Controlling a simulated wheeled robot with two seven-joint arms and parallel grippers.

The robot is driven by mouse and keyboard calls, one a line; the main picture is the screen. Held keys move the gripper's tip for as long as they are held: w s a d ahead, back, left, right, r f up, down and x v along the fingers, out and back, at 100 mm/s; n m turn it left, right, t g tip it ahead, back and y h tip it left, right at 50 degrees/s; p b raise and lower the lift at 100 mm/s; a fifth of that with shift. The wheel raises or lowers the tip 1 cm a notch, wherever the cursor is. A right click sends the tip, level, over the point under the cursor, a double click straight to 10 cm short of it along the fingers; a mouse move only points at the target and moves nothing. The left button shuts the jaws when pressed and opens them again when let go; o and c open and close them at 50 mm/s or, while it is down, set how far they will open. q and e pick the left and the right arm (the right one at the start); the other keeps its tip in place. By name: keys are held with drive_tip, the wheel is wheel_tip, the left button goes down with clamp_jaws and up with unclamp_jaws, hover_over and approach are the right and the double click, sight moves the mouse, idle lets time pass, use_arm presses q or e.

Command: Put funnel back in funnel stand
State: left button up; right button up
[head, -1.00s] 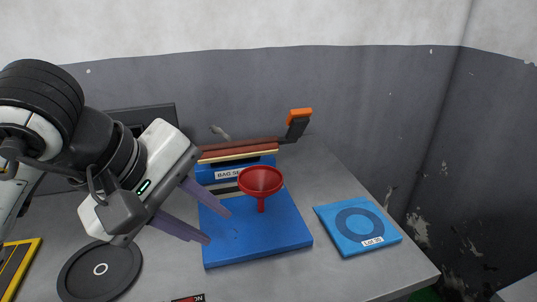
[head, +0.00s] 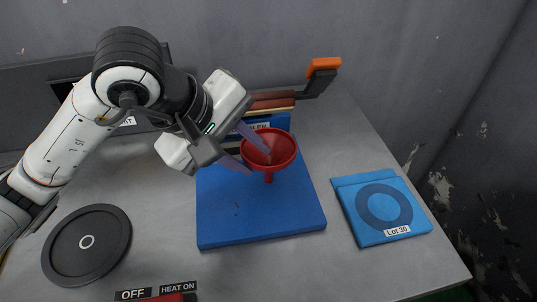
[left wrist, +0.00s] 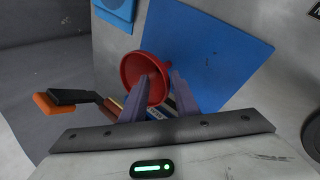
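The red funnel (head: 284,157) is upright, mouth up, over the blue base plate of the bag sealer in the head view. My left gripper (head: 254,161) is open at the funnel's left side. One finger overlaps the funnel's mouth and the other is just outside its left rim. In the left wrist view the funnel (left wrist: 135,70) is by the left finger, and the fingers (left wrist: 167,82) are apart; contact with the rim cannot be told. I cannot make out a funnel stand. My right gripper is not in view.
The blue plate (head: 265,222) belongs to a sealer with an orange-ended lever (head: 323,66) behind the funnel. A blue "Lot 30" packet (head: 382,207) lies at right, a black disc (head: 87,244) at left. OFF and HEAT ON labels (head: 178,287) are at the front. Bare table lies between.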

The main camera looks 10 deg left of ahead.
use_arm(q)
drive_tip(key=shift+x, duration=1.45)
drive_tip(key=shift+a, duration=0.1)
clamp_jaws()
